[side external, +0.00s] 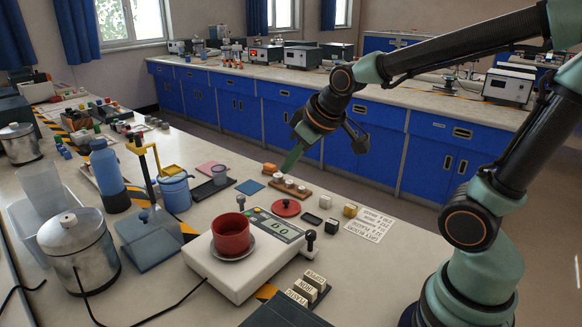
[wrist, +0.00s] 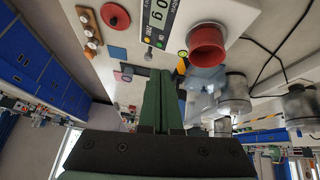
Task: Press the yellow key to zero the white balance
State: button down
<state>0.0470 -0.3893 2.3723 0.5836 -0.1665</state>
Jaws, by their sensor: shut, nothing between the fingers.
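The white balance (side external: 222,274) stands on the near table with a red cup (side external: 231,232) on its round pan. My gripper (side external: 290,166) is shut and empty, held in the air beyond the balance. Its green fingers (wrist: 161,76) point toward the table and appear apart from the balance.
A small knobbed post (side external: 310,242) stands at the balance's right. A red disc (side external: 286,208), a wooden rack (side external: 290,188) and small blocks (side external: 350,210) lie beyond it. A blue pot (side external: 176,193) and a blue bottle (side external: 107,170) stand to the left.

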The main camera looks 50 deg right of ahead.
jog(key=s+a+r+m+g, duration=0.1)
jog(key=s, duration=0.7)
jog(key=shift+s+a+r, duration=0.15)
jog(key=shift+a+r, duration=0.15)
jog(key=shift+a, duration=0.05)
jog(key=c, duration=0.9)
grip_release()
jog(key=shift+d+r, duration=0.1)
jog(key=o, duration=0.5)
jog(key=shift+w+d, duration=0.3)
jog(key=shift+w, duration=0.05)
jog(key=shift+c, duration=0.2)
jog(key=o, duration=0.4)
jog(key=shift+w+d+r+g, duration=0.2)
jog(key=shift+w+d+g, duration=0.15)
jog(key=shift+d, duration=0.3)
jog(key=shift+o, duration=0.2)
jog(key=w+d+f+g, duration=0.3)
jog(key=d, duration=0.9)
jog(key=w+d+f+g, duration=0.2)
jog(key=d+f, duration=0.1)
jog(key=d, duration=0.9)
notch_tip(320, 180, down, 9)
jog(key=shift+s+f+y, duration=0.15)
jog(key=shift+y, duration=0.15)
jog(key=shift+a, duration=0.1)
